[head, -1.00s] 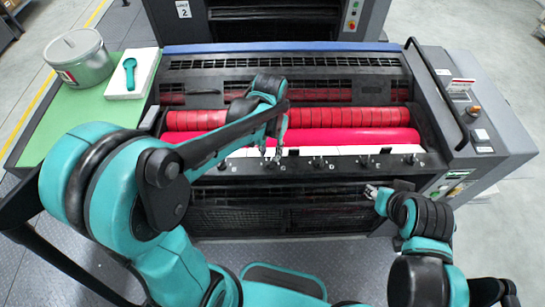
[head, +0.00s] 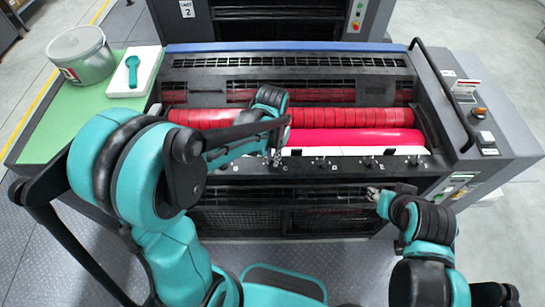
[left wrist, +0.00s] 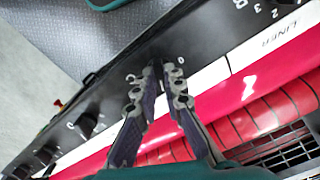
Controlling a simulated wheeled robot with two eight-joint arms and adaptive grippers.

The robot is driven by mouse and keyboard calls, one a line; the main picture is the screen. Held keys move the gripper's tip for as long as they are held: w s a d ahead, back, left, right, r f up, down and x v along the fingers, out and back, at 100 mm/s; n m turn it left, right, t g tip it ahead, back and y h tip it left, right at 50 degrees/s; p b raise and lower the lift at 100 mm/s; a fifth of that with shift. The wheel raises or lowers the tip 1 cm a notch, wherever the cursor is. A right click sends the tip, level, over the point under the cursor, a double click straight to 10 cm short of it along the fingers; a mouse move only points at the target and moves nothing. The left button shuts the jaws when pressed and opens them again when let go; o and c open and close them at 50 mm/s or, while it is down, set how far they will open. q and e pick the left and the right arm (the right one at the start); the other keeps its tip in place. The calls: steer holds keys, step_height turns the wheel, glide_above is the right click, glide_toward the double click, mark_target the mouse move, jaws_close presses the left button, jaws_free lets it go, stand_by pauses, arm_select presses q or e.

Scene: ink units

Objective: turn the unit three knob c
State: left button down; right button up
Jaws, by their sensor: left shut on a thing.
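Unit three's dark front panel carries a row of small black knobs below the red rollers. My left gripper (head: 276,160) is down at this row in the head view. In the left wrist view the two grey fingers (left wrist: 164,68) are closed around a knob beside a white letter C, which I take as knob c; the fingers hide nearly all of it. Its pointer angle cannot be seen. Other knobs, such as this one (left wrist: 88,123), stand free along the panel. My right gripper (head: 374,193) hangs in front of the unit, apart from the knobs; its jaws are too small to read.
Red rollers (head: 350,118) lie just behind the knob row. A black handrail (head: 445,90) and a side console (head: 490,125) stand at the right. A grey can (head: 82,58) and a white tray with a teal tool (head: 132,68) rest on the green left shelf.

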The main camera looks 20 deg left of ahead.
arm_select(q)
steer(key=shift+m, duration=0.4)
steer(key=m, duration=0.4)
steer(key=shift+m, duration=0.3)
steer(key=shift+m+b, duration=0.45)
steer(key=shift+m, duration=1.75)
steer(key=c, duration=1.6)
jaws_free()
steer(key=shift+r, duration=0.15)
step_height(320, 180, up, 12)
steer(key=shift+f, duration=0.1)
steer(key=shift+f, duration=0.1)
